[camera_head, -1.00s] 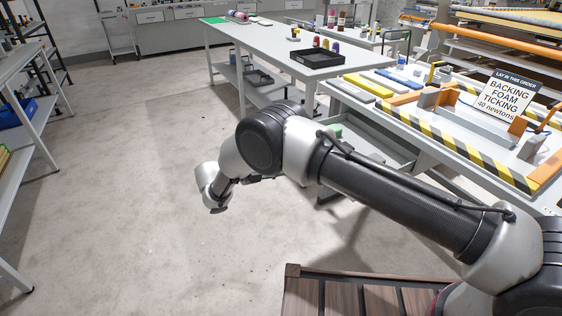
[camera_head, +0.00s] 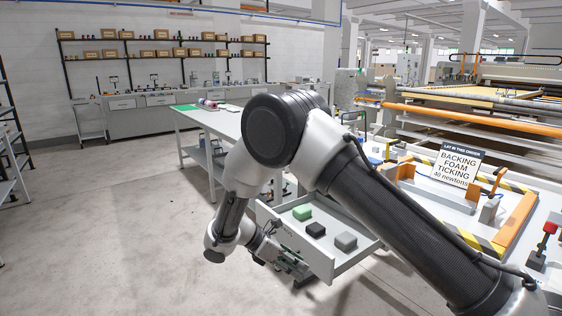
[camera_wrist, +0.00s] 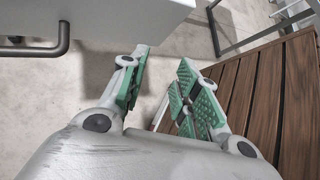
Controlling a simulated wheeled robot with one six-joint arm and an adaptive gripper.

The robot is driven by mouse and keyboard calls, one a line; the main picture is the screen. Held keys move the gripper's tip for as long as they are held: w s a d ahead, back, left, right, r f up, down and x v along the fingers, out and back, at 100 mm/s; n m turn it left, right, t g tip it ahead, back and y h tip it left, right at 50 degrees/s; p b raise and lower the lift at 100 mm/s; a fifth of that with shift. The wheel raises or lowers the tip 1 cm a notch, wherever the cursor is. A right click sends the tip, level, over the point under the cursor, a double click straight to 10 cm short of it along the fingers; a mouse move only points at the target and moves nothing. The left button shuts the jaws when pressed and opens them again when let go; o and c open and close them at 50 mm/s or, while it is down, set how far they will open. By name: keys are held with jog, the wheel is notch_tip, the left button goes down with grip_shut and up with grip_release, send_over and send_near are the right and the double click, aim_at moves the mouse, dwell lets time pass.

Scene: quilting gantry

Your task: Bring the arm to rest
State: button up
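My arm (camera_head: 350,190) reaches out from the lower right, and its forearm folds down at the elbow. My gripper (camera_head: 292,266) hangs low, close in front of an open light-grey drawer (camera_head: 345,262). In the wrist view, my gripper (camera_wrist: 160,82) has its green-padded fingers apart with nothing between them. The drawer's pale front (camera_wrist: 120,15) and dark bar handle (camera_wrist: 40,48) lie just beyond the left finger. I cannot tell whether anything touches.
The drawer holds a green block (camera_head: 302,213), a black block (camera_head: 316,230) and a grey block (camera_head: 346,241). Above it is a workbench with a sign (camera_head: 457,168) and striped edging. A long table (camera_head: 195,120) stands behind my arm. Floor (camera_head: 110,220) is clear at left.

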jog(key=s+d+r+m+t+y, duration=0.1)
jog(key=s+d+r+m+y, duration=0.2)
jog(key=s+d+r+m, duration=0.4)
jog(key=s+d+r+m+t+y, duration=0.1)
jog(key=s+d+r+m+y, duration=0.2)
jog(key=s+d+r+m, duration=0.5)
jog(key=s+d+r+m+t+y, duration=0.1)
jog(key=s+d+r+m+y, duration=0.2)
jog(key=s+d+r+m, duration=0.4)
jog(key=s+d+r, duration=0.1)
jog(key=d+r, duration=0.8)
jog(key=d, duration=0.1)
jog(key=shift+s+d+r+t+y, duration=0.15)
jog(key=shift+s+d+t+y, duration=0.1)
jog(key=shift+s+t+y, duration=0.15)
